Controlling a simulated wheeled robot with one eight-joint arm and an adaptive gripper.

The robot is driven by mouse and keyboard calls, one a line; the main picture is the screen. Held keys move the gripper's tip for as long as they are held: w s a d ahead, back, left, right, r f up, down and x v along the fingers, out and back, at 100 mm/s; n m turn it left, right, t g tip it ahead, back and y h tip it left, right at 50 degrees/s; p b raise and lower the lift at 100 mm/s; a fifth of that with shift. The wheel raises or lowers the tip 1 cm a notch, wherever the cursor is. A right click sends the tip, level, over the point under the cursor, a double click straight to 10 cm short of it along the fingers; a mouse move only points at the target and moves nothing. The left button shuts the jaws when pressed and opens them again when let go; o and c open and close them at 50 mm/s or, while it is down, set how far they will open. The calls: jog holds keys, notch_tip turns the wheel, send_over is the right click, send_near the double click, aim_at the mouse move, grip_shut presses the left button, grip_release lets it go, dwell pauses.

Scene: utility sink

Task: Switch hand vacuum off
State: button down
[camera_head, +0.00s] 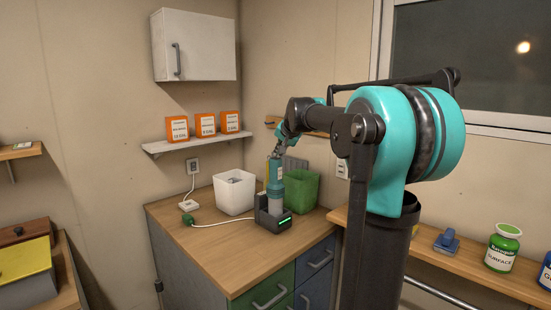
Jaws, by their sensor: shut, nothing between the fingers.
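The hand vacuum (275,198) is a teal and pale grey upright device. It stands in a dark charging dock (264,221) with a lit green strip, on the wooden counter by the corner. My gripper (277,155) is at the top end of the vacuum, reaching in from the right, shut with nothing held. It is small in this view, so I cannot tell whether it touches the vacuum. The vacuum's switch is too small to make out.
A white bin (235,192) stands left of the vacuum and a green bin (301,191) behind right. A shelf (195,143) with orange boxes hangs above. The counter front is clear.

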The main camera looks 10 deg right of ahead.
dwell(0.4)
jog(key=shift+r, duration=0.5)
jog(key=shift+r, duration=2.95)
jog(key=s+d+f+n+g+h, duration=0.2)
jog(key=s+f+n+g, duration=0.2)
jog(key=s+f, duration=3.5)
notch_tip(320, 180, down, 3)
jog(key=shift+s+d+f+n+g, duration=0.2)
jog(key=shift+d+n+g, duration=0.15)
jog(key=shift+n, duration=0.85)
